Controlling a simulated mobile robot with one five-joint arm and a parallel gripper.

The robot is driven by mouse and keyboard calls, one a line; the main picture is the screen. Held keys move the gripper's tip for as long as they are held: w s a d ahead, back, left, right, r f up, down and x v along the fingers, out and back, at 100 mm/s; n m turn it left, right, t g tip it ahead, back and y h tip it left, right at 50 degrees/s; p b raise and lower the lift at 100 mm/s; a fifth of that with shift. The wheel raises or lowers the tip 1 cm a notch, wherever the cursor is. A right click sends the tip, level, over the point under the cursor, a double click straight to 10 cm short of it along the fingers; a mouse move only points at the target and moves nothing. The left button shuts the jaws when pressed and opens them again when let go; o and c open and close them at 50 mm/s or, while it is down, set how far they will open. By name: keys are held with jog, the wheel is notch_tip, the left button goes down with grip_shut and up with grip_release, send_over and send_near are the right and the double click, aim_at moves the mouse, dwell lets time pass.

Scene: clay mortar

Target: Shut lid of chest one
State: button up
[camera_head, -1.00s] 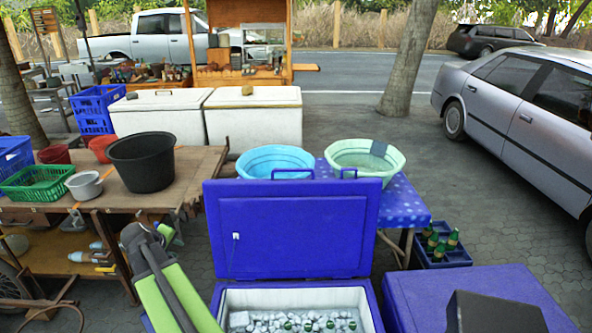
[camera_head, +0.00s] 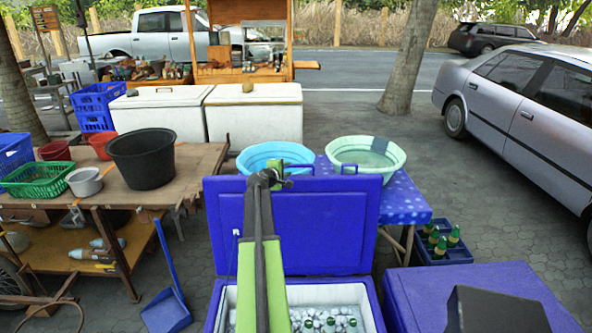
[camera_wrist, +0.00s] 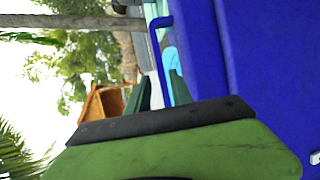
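A blue chest (camera_head: 372,300) stands open in front of me, with ice and green-capped bottles inside. Its blue lid (camera_head: 330,225) stands upright at the back, with two blue handles on its top edge. My green and black arm reaches over the chest. My gripper (camera_head: 274,178) is at the lid's top edge, by the left handle. In the wrist view, the lid (camera_wrist: 265,70) fills the right side and a handle (camera_wrist: 157,55) runs down between the two dark green fingertips (camera_wrist: 158,92). The fingers are apart; whether they touch the handle is hidden.
A second blue chest (camera_head: 480,290), shut, stands at right. Two basins (camera_head: 366,153) sit on a blue table behind the lid. A wooden table (camera_head: 120,190) with tubs is at left. A blue dustpan (camera_head: 166,308) lies on the paving. A bottle crate (camera_head: 442,250) stands at right.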

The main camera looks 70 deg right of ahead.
aim_at(296, 165)
jog(key=b+x, duration=0.2)
jog(key=x, duration=0.8)
jog(key=shift+d+f, duration=0.1)
jog(key=shift+d, duration=0.05)
jog(key=shift+c, duration=0.2)
grip_shut()
dwell(0.7)
